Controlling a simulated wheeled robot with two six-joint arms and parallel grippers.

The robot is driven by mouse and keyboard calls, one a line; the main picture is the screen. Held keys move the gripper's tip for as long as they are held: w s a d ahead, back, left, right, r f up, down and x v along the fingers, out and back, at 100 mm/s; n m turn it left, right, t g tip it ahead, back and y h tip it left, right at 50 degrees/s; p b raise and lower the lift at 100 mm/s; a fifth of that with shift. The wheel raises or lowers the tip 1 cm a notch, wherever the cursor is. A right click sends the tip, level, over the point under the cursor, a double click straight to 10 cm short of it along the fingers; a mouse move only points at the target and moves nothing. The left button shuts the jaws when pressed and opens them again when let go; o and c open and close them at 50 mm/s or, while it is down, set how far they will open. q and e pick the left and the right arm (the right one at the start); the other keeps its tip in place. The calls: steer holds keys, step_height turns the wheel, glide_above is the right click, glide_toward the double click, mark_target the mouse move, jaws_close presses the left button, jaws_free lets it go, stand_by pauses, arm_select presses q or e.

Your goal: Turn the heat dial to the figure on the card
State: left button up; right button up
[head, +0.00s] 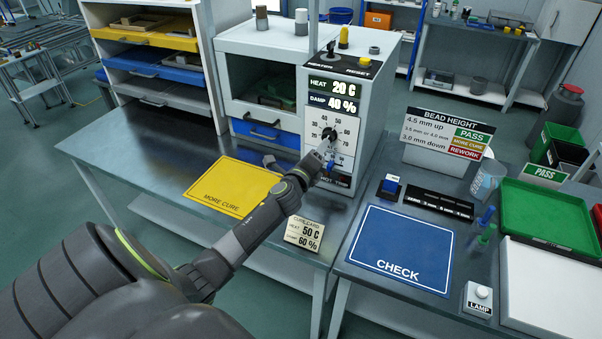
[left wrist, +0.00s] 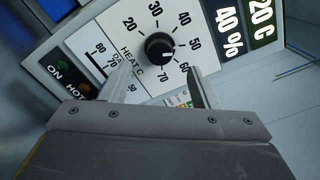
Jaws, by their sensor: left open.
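The heat dial (head: 329,134) is a round black knob on a white scale on the oven's front panel. In the left wrist view, the knob (left wrist: 157,46) shows with figures 20 to 70 around it, and its white mark points roughly toward 60. My left gripper (head: 328,166) is at the panel, just below the dial. Its two fingers (left wrist: 163,86) are apart, with nothing between them; the knob lies just beyond their tips. The card (head: 304,233) on the bench reads HEAT 50 C, DAMP 60 %. My right gripper is out of view.
The oven display (head: 333,93) reads HEAT 20 C, DAMP 40 %. The lower panel, with a second scale and lamps (left wrist: 68,78), is partly hidden by my gripper. A yellow MORE CURE mat (head: 234,187) and a blue CHECK mat (head: 400,248) lie bare on the benches.

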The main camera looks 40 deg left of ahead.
arm_select(q)
steer(key=v, duration=1)
steer(key=shift+s+d+b, duration=0.2)
steer(key=shift+s+b, duration=0.1)
steer(key=shift+b, duration=0.1)
